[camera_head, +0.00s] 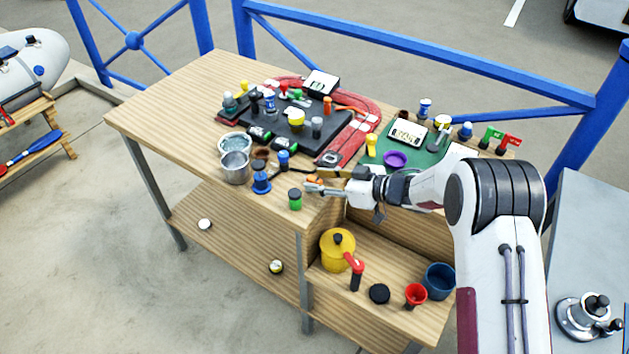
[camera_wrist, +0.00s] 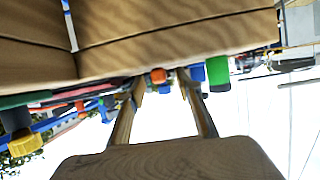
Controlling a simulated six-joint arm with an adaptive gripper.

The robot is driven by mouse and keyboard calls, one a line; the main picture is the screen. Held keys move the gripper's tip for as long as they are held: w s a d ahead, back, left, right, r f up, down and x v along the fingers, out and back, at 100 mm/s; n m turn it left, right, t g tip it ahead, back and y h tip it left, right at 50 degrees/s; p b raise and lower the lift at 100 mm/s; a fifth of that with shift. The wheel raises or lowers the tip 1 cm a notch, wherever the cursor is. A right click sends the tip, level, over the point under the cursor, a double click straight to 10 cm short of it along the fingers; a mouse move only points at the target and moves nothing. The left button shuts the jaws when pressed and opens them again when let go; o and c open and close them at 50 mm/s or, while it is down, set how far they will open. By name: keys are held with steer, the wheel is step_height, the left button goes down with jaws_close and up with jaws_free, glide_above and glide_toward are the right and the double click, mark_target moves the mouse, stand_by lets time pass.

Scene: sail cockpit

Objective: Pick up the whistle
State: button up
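I cannot pick out the whistle for certain in either view. A small orange thing (camera_wrist: 158,76) shows between the fingertips in the wrist view and may be it; I cannot tell whether it is touched. My gripper (camera_head: 308,187) is at the front edge of the wooden table, pointing left, just right of a green-capped jar (camera_head: 295,200). In the wrist view my gripper (camera_wrist: 160,84) has its two fingers apart, with a clear gap between the tips. The green jar (camera_wrist: 217,72) shows right of the fingers there.
The wooden table (camera_head: 170,115) is crowded with small items. A blue item (camera_head: 262,183) and metal cup (camera_head: 235,168) stand left of my gripper. A black tray (camera_head: 335,128) lies behind. A lower shelf holds a yellow pot (camera_head: 338,252). The table's left end is clear.

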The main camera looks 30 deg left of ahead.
mark_target(321, 181)
jaws_close()
steer(key=shift+r, duration=0.1)
step_height(321, 181, up, 10)
stand_by(0.7)
stand_by(0.5)
